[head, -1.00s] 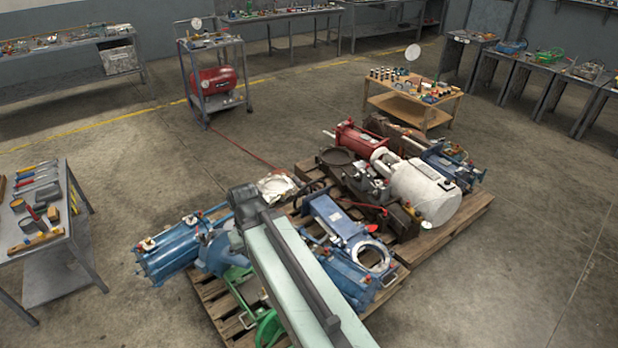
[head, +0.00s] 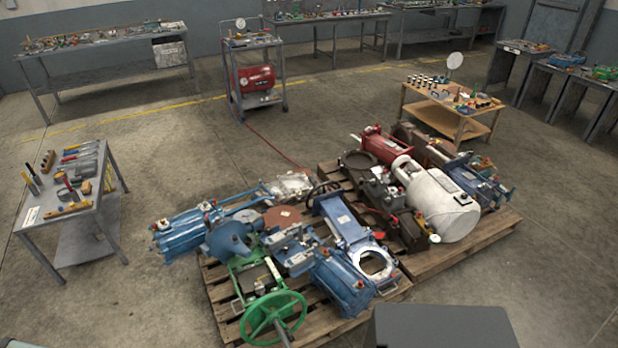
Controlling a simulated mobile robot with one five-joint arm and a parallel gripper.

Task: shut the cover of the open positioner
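Blue, green, red and white valve and actuator parts lie crowded on two wooden pallets. On the near pallet (head: 222,306) are a blue cylinder actuator (head: 182,238), a green handwheel (head: 272,316), a blue valve body with a round opening (head: 376,264) and another blue cylinder (head: 342,282). A pale, uneven piece (head: 289,186) lies at its back edge. I cannot tell which part is the positioner, and no open cover can be made out at this size. My gripper is not in view.
The far pallet (head: 487,238) holds a white tank (head: 440,200) and a red cylinder (head: 384,150). A tool table (head: 50,222) stands left, a cart with a red compressor (head: 254,77) behind, and a wooden table (head: 455,122) back right. Bare floor surrounds the pallets.

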